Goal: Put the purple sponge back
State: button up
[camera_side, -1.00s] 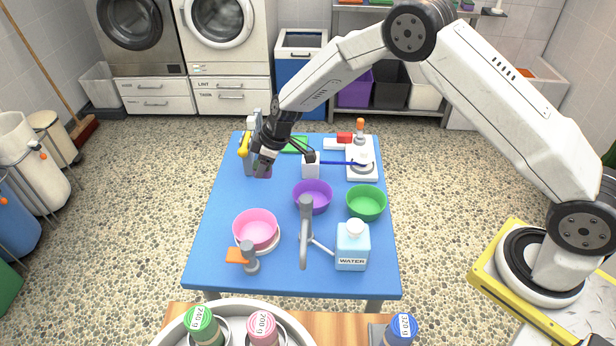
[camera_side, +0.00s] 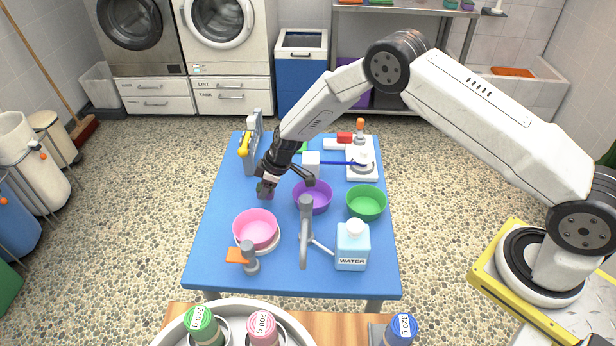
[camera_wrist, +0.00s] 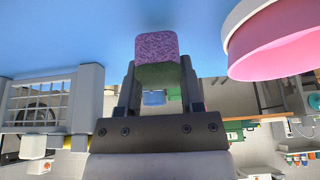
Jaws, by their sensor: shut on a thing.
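The purple sponge (camera_wrist: 158,44) is held between the two fingers of my gripper (camera_wrist: 160,82) in the wrist view. It has a purple face and a green layer beneath. In the side view my gripper (camera_side: 266,186) is above the left-middle part of the blue table, left of the purple bowl. The sponge (camera_side: 265,194) shows there as a small dark purple patch at the fingertips, partly hidden by the gripper. I cannot tell whether it touches the table.
The purple bowl (camera_side: 313,197), green bowl (camera_side: 366,202) and pink bowl (camera_side: 256,229) stand on the blue table (camera_side: 215,260). A water jug (camera_side: 352,246) and a grey tap (camera_side: 304,240) are at the front. A grey rack (camera_side: 252,145) stands at the back left.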

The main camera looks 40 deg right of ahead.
jog(key=shift+f, duration=0.95)
jog(key=shift+f, duration=0.15)
jog(key=o, duration=1.1)
jog(key=v, duration=1.2)
jog(key=shift+r, duration=0.2)
